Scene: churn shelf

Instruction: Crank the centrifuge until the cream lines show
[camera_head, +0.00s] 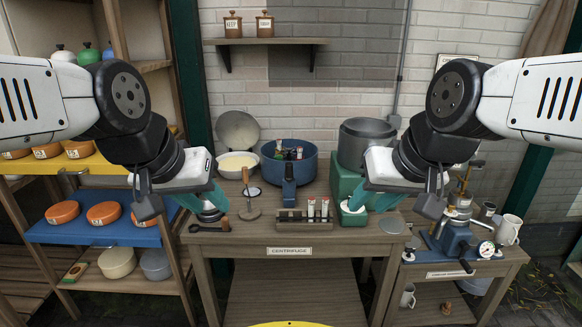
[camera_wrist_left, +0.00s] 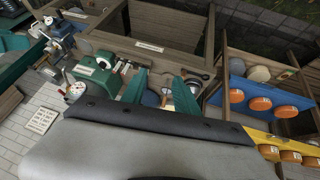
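The blue centrifuge bowl (camera_head: 290,161) stands at the back of the table marked CENTRIFUGE (camera_head: 290,251), with small tubes showing in its opening. A blue post (camera_head: 289,187) stands in front of it. A dark crank-like bar with a wooden grip (camera_head: 212,227) is at the table's front left; it also shows in the left wrist view (camera_wrist_left: 196,73). Its attachment is unclear. A rack of small tubes (camera_head: 305,214) sits at the front middle. Cream lines are too small to tell. My left gripper (camera_head: 211,203) is open and empty above the table's left side. My right gripper (camera_head: 370,201) looks open and empty near the green machine.
A green machine with a grey drum (camera_head: 365,143) stands at right rear. A pale bowl (camera_head: 238,163) and a small wooden stand (camera_head: 249,210) are on the left. A side table holds a blue device with a gauge (camera_head: 457,238) and a mug (camera_head: 508,229). Shelves (camera_head: 105,232) stand left.

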